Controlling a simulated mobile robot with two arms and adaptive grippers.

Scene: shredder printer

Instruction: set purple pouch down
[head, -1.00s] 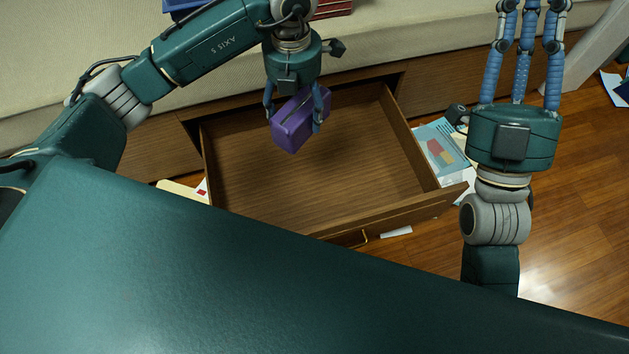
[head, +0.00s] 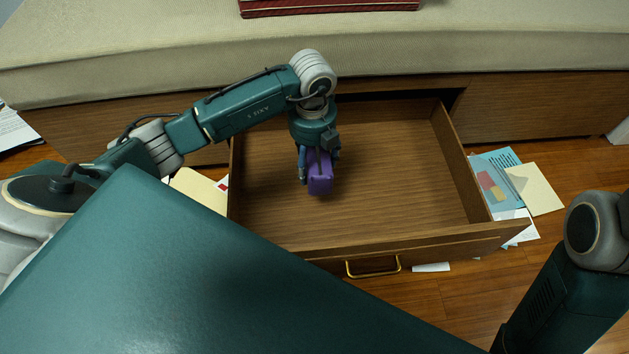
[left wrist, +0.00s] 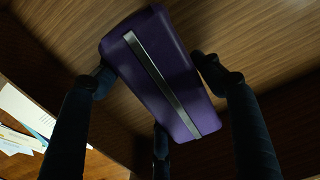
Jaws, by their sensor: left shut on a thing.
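The purple pouch (head: 320,174) is in my left gripper (head: 318,170), over the left half of the open wooden drawer (head: 400,180). In the left wrist view the fingers press on both sides of the pouch (left wrist: 150,70), and its grey zip strip faces the camera. The drawer's wooden floor (left wrist: 270,40) shows behind it. I cannot tell whether the pouch touches the drawer floor. The drawer is otherwise empty. Only part of my right arm shows at the lower right of the head view, and its gripper is out of frame.
The drawer is pulled out from under a beige-cushioned bench (head: 420,45) with a dark red item (head: 320,8) on it. Papers (head: 500,185) lie on the floor to the right, and a cream folder (head: 200,190) lies to the left. The drawer's front has a brass handle (head: 372,270).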

